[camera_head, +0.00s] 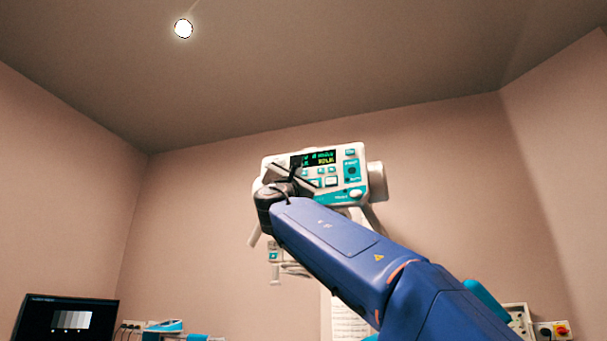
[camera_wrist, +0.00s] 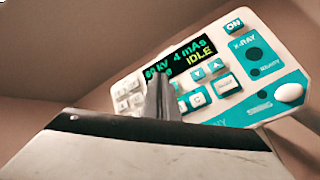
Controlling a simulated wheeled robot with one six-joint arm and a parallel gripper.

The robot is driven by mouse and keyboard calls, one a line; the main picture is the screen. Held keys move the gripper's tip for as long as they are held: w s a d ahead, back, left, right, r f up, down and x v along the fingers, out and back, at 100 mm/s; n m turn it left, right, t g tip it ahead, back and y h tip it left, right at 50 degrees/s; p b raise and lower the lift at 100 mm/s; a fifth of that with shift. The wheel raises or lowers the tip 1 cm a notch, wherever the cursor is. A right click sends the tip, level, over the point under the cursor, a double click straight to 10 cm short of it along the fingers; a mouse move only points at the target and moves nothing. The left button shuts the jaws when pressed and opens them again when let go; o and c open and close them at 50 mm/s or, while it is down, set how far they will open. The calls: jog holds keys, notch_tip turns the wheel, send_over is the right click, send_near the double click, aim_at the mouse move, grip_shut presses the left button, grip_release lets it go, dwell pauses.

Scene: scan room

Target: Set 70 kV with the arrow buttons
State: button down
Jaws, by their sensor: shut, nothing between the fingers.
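The X-ray control panel (camera_head: 351,193) is a white unit with teal areas, tilted in the wrist view (camera_wrist: 242,113). Its dark display (camera_wrist: 185,58) shows a kV value, "4 mAs" and "IDLE". The kV figure is small and looks like 60 or 80; I cannot tell which. Small teal arrow buttons (camera_wrist: 214,67) sit just under the display's right part. My gripper (camera_wrist: 158,85) is shut and empty, its fingers pointing at the panel just below the display's left part. The fingers hide some buttons there. I cannot tell whether they touch. My gripper also shows in the head view (camera_head: 293,174).
The panel carries an ON button (camera_wrist: 234,26), a white knob (camera_wrist: 289,93) and several pale keys at left. A monitor (camera_head: 66,318) stands at lower left. A wall box with a red knob (camera_head: 562,331) is at lower right.

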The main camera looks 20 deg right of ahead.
jog(key=shift+w+d, duration=0.45)
jog(key=shift+w, duration=0.15)
jog(key=shift+w+d, duration=0.1)
dwell(1.7)
jog(key=shift+w+d, duration=0.15)
jog(key=shift+w, duration=0.05)
jog(key=shift+w+d, duration=0.2)
jog(key=shift+w, duration=0.1)
dwell(0.9)
dwell(0.4)
jog(key=shift+s+a, duration=0.45)
jog(key=shift+s, duration=0.15)
jog(key=shift+s+a, duration=0.75)
jog(key=shift+s, duration=0.3)
jog(key=shift+s+a, duration=0.75)
jog(key=shift+s, duration=0.25)
dwell(1.1)
